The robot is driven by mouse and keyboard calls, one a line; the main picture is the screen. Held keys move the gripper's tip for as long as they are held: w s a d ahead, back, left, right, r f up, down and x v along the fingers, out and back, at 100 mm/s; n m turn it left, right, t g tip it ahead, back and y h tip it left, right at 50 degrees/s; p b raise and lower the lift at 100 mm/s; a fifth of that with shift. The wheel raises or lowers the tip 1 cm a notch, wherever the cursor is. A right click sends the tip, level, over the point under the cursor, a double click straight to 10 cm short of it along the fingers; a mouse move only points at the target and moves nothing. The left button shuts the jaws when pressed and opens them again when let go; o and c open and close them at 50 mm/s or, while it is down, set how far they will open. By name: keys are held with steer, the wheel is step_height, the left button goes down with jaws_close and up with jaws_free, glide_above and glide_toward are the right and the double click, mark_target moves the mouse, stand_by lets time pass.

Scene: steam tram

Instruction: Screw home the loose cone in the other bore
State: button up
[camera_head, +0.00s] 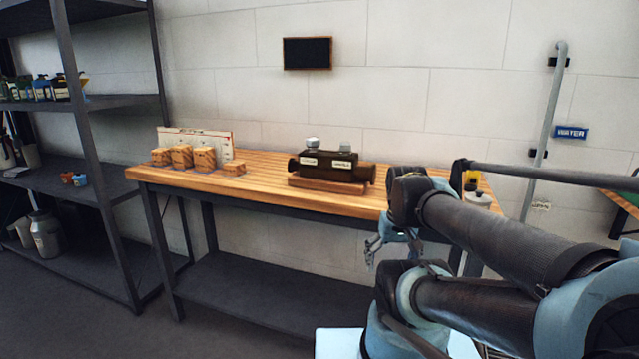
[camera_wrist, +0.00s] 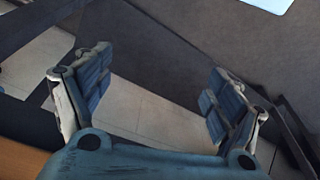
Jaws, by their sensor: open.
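A dark brown block-like body (camera_head: 331,171) with two pale labels lies on the wooden workbench (camera_head: 270,203), right of the middle of its top. Two light grey caps or cones stand on top of it, a left one (camera_head: 312,143) and a right one (camera_head: 344,148); the left one looks a little higher. I cannot tell from here which is loose. The bores are hidden. My gripper (camera_head: 372,250) hangs in front of the bench, below its top and apart from the body. In the wrist view my gripper (camera_wrist: 155,105) is open with nothing between its fingers.
Several wooden blocks (camera_head: 182,157) stand at the bench's left end before a pale board (camera_head: 215,141). A lidded pot (camera_head: 478,200) stands at its right end. A dark shelf rack (camera_head: 90,105) is at left. The bench front between blocks and body is clear.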

steer(key=shift+s+f, duration=0.1)
steer(key=shift+f, duration=0.05)
steer(key=shift+c, duration=1.1)
steer(key=shift+r, duration=0.25)
steer(key=c, duration=0.4)
steer(key=shift+n, duration=0.7)
steer(key=w+r, duration=0.2)
steer(key=r, duration=0.1)
steer(key=w+a+r, duration=0.1)
steer(key=w+r, duration=0.1)
steer(key=r, duration=0.2)
steer(key=w+a+r, duration=0.1)
steer(key=w+r, duration=0.1)
steer(key=r, duration=0.2)
steer(key=shift+c, duration=0.3)
step_height(320, 180, up, 30)
steer(key=r+n+g, duration=0.1)
steer(key=n+g, duration=0.1)
steer(key=n, duration=0.4)
glide_above(314, 139)
step_height(314, 139, down, 18)
steer(key=shift+s+r, duration=0.1)
steer(key=shift+s, duration=0.05)
